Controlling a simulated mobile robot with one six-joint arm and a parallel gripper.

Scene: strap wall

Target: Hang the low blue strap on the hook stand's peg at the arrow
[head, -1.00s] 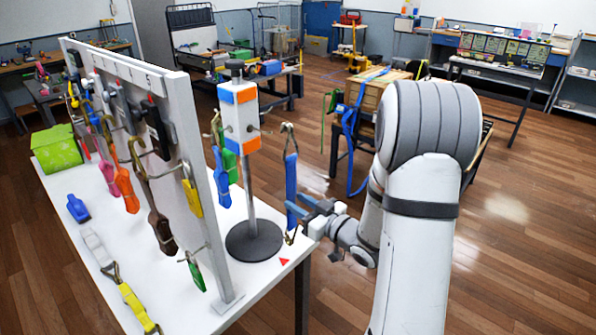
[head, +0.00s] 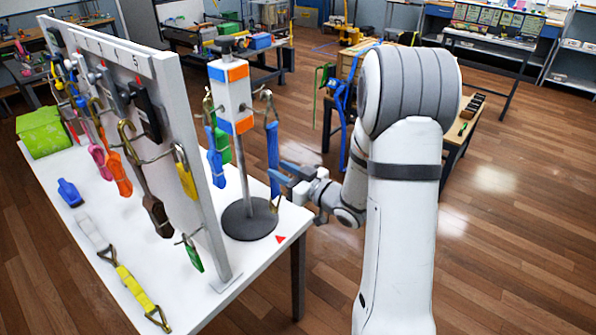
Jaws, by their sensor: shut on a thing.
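The blue strap (head: 273,160) hangs upright with a metal hook at its top and another metal piece at its lower end. My gripper (head: 279,178) is shut on its lower part, at the right side of the hook stand. The hook stand (head: 231,98) has an orange, white and blue block on a pole with a round black base (head: 250,220). A short peg sticks out of the block's right side. The strap's top hook is close to this peg; I cannot tell whether it is around it. A red arrow (head: 280,239) lies on the table in front of the base.
Another blue strap (head: 214,158) and a green one (head: 223,146) hang on the stand's left side. A white panel (head: 205,195) with several hanging straps stands further left. A yellow strap (head: 137,290) lies on the white table. Open floor lies to the right.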

